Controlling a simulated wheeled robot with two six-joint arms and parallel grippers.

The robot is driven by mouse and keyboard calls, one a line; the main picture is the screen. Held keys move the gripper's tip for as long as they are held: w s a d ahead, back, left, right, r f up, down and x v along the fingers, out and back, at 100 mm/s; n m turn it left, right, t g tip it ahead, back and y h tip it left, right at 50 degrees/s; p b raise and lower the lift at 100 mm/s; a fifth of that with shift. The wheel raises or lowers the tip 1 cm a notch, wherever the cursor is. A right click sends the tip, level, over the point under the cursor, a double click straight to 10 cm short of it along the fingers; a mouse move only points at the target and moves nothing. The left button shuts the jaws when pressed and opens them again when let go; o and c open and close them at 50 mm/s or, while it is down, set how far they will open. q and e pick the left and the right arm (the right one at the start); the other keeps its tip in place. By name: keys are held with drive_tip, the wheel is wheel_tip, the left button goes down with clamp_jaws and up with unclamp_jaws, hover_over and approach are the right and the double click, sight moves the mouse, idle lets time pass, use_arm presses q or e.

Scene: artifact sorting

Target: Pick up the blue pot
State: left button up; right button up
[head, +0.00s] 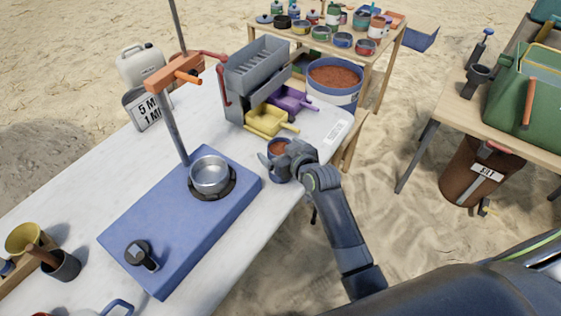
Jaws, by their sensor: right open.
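A small blue pot (276,147) with reddish-brown contents stands on the white table, near its right edge. My right gripper (272,158) is at the pot, its fingers close against the near side and open. The gripper hides part of the pot, and I cannot tell whether the fingers touch it. My left gripper is not in view.
A blue platform (150,235) holds a silver bowl (211,174) left of the pot. A grey sorter (257,70) with a yellow scoop (268,121) and a purple scoop (290,99) stands behind. A large blue-rimmed bucket (334,97) stands beyond the table.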

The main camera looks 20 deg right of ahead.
drive_tip(key=shift+w+a, duration=0.1)
drive_tip(key=shift+w, duration=0.1)
drive_tip(key=shift+c, duration=0.3)
drive_tip(key=c, duration=1.9)
clamp_jaws()
wheel_tip(320, 180, up, 10)
